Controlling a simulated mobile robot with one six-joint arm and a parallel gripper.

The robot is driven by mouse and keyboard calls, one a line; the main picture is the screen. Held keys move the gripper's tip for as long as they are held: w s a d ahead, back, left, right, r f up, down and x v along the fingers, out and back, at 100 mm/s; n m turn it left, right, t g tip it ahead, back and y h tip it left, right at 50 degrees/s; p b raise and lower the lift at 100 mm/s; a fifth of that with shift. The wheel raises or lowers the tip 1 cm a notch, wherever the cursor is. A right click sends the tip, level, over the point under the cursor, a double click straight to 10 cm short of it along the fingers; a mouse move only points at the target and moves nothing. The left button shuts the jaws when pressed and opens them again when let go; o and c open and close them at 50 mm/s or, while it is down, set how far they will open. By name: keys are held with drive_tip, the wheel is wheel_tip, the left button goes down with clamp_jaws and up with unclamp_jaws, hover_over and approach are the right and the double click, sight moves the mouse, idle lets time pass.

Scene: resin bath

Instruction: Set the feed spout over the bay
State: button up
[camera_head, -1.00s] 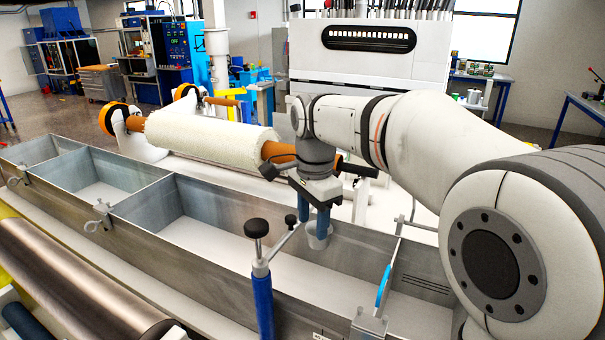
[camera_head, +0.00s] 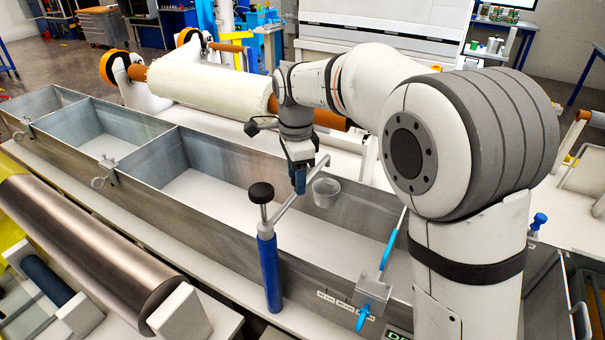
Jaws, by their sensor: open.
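A long grey metal trough (camera_head: 215,232) is split by upright dividers into several bays. A blue post (camera_head: 268,272) with a black knob (camera_head: 261,193) stands at its front wall. A thin grey arm (camera_head: 285,209) reaches from the post over the large middle bay (camera_head: 230,200). A translucent cup-like spout (camera_head: 326,190) shows near the arm's far end, over this bay; how it joins the arm is unclear. My gripper (camera_head: 299,184) points down with blue fingers, open, just left of the spout and close to the arm. I cannot tell whether it touches the arm.
A blue-handled clamp (camera_head: 373,292) sits on the front wall at right. A white roll (camera_head: 210,97) on an orange core lies behind the trough. A metal roller (camera_head: 95,250) lies in front at left. Clamps (camera_head: 109,167) stand on the front wall.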

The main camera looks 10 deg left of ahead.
clamp_jaws()
idle(0.5)
